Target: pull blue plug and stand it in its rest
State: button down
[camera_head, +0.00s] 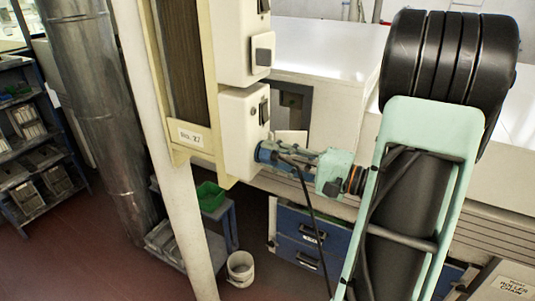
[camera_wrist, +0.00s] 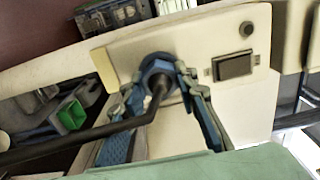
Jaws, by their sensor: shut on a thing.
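The blue plug (camera_head: 265,152) sits against the lower white switch box (camera_head: 238,125) on the post. It also shows in the wrist view (camera_wrist: 154,66), where a black cable (camera_wrist: 95,133) leaves its near end and runs to the left. My gripper (camera_head: 283,155) comes from the right and is shut on the plug. In the wrist view its two fingers (camera_wrist: 155,88) lie on either side of the plug. The plug's far end is hidden, so I cannot tell how deep it sits in the socket. I cannot pick out the plug's rest for certain.
The box has a dark rocker switch (camera_wrist: 234,66) beside the plug. The cable hangs toward the floor. A green bin (camera_head: 210,196) stands on a low stand below, with a white bucket (camera_head: 240,268) on the floor. Blue drawers (camera_head: 310,234) are under the bench.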

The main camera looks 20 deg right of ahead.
jog(key=shift+s, duration=0.1)
jog(key=shift+b+v, duration=1.3)
jog(key=shift+v, duration=1.65)
